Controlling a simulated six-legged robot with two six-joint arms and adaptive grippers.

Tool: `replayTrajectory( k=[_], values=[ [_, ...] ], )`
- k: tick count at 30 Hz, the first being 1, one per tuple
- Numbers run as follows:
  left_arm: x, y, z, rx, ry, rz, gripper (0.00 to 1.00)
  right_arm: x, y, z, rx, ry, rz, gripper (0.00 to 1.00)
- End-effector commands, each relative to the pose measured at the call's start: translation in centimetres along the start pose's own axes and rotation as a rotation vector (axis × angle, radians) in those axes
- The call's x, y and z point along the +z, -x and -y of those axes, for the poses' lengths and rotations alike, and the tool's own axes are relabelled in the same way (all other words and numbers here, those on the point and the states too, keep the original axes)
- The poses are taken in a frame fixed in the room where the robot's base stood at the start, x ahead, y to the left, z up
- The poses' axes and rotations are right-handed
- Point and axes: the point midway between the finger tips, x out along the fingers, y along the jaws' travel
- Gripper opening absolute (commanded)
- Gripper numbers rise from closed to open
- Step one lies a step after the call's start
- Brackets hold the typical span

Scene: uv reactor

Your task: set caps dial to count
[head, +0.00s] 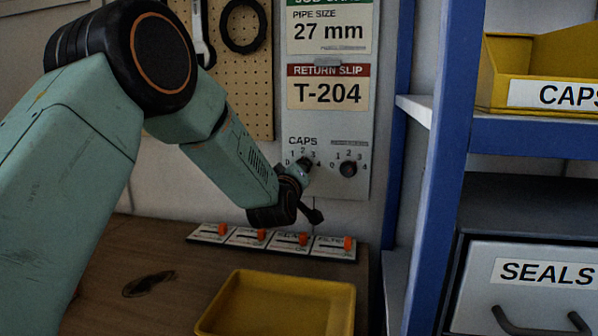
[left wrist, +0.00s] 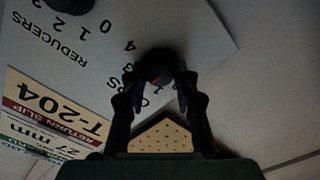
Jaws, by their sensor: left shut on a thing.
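The CAPS dial (head: 305,162) is a dark round knob on the grey wall panel (head: 380,110), with numbers 0 to 4 around it. My left gripper (head: 299,176) is at this dial and partly covers it in the head view. In the left wrist view the black knob (left wrist: 160,66) sits between the two fingers of my left gripper (left wrist: 160,82), which are shut on it. The fingers hide part of the CAPS label, and I cannot tell which number the dial points to. My right gripper is not in view.
A second dial (head: 348,169), labelled REDUCERS in the wrist view, is close to the right. Below are several orange-handled sliders (head: 303,239) and a yellow tray (head: 230,318). A blue shelf post (head: 447,150) stands to the right.

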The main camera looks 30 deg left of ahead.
Motion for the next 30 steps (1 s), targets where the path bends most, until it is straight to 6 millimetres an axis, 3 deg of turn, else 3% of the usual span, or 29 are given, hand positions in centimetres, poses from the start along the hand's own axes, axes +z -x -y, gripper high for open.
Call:
replayTrajectory(
  k=[6, 7, 15, 25, 30],
  values=[
    [0.0, 0.0, -0.1, 0.002, -0.002, 0.000, 0.00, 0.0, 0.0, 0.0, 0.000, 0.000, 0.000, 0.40],
    [0.0, 0.0, -0.1, 0.002, -0.002, 0.000, 0.30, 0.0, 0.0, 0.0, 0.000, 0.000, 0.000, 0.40],
    [0.0, 0.0, -0.1, 0.001, -0.003, 0.000, 0.52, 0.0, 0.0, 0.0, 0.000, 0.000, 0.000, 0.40],
    [0.0, 0.2, 0.0, 0.000, -0.002, 0.001, 0.52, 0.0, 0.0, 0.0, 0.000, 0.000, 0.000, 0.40],
    [0.0, 1.7, -0.1, 0.000, -0.002, 0.001, 0.52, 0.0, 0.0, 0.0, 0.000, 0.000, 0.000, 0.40]
  ],
)
